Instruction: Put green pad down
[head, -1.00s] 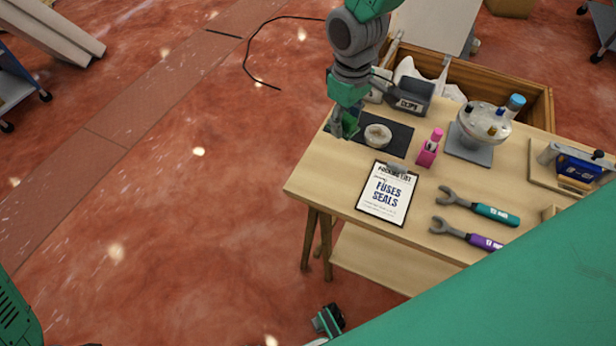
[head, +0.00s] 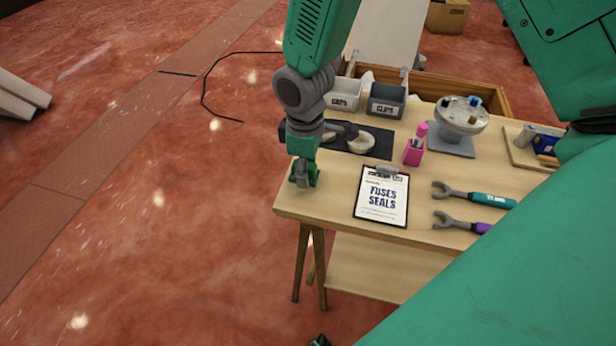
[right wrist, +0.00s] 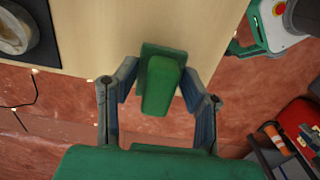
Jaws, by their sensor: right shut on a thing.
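My right gripper (head: 304,178) is over the near left corner of the wooden table (head: 330,203), left of the clipboard. In the right wrist view, its fingers (right wrist: 162,84) are shut on the green pad (right wrist: 163,80), a small green block with a wider flat plate behind it. The pad is at the table's edge, with the red floor showing beside it. I cannot tell whether the pad touches the tabletop. In the head view the gripper mostly hides the pad.
A clipboard (head: 382,197) lies right of my right gripper. Behind are a dark mat (head: 375,146) with a pale round part (head: 360,142), a pink holder (head: 414,152) and a clips bin (head: 386,100). Two wrenches lie at right. Bare wood lies around the near left corner.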

